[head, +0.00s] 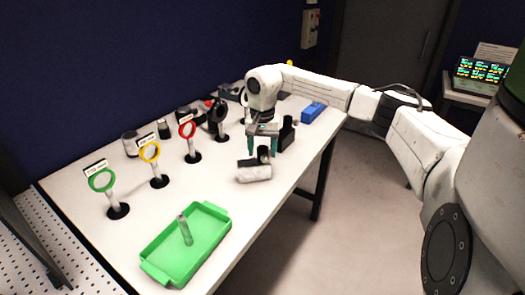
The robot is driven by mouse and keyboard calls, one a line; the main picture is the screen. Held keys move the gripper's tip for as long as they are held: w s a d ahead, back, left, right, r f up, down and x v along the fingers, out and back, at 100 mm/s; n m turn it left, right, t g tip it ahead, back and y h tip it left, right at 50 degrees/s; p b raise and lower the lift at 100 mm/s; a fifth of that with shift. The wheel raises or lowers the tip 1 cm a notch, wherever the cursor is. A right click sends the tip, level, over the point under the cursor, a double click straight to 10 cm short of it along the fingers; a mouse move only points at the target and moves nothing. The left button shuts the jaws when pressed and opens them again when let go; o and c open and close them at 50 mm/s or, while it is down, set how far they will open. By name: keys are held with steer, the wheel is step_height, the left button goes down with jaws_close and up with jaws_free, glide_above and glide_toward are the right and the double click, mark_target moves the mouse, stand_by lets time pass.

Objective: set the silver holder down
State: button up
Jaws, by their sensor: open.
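A silver-grey cylindrical piece (254,172), which looks like the silver holder, lies on its side on the white table near its right edge. A short black cylinder (263,154) stands at its far side, and I cannot tell if the two are joined. My gripper (263,146) points down just above and behind them. Its two teal fingers are apart, with nothing clearly held between them. The gripper's lower end partly overlaps the black piece in the picture, so contact there is unclear.
A green tray (160,278) with an upright grey-green cylinder (185,230) is at the near end. Green (101,180), yellow (149,152) and red (187,127) ring stands line the left. Black items stand beside the gripper (287,132) and behind. A blue box (313,112) is farther right. The table's middle is clear.

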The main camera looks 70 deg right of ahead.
step_height(320, 180, up, 11)
steer(key=b, duration=0.1)
steer(key=shift+r+b, duration=0.15)
steer(key=shift+b, duration=0.25)
steer(key=shift+d, duration=0.1)
stand_by(1.2)
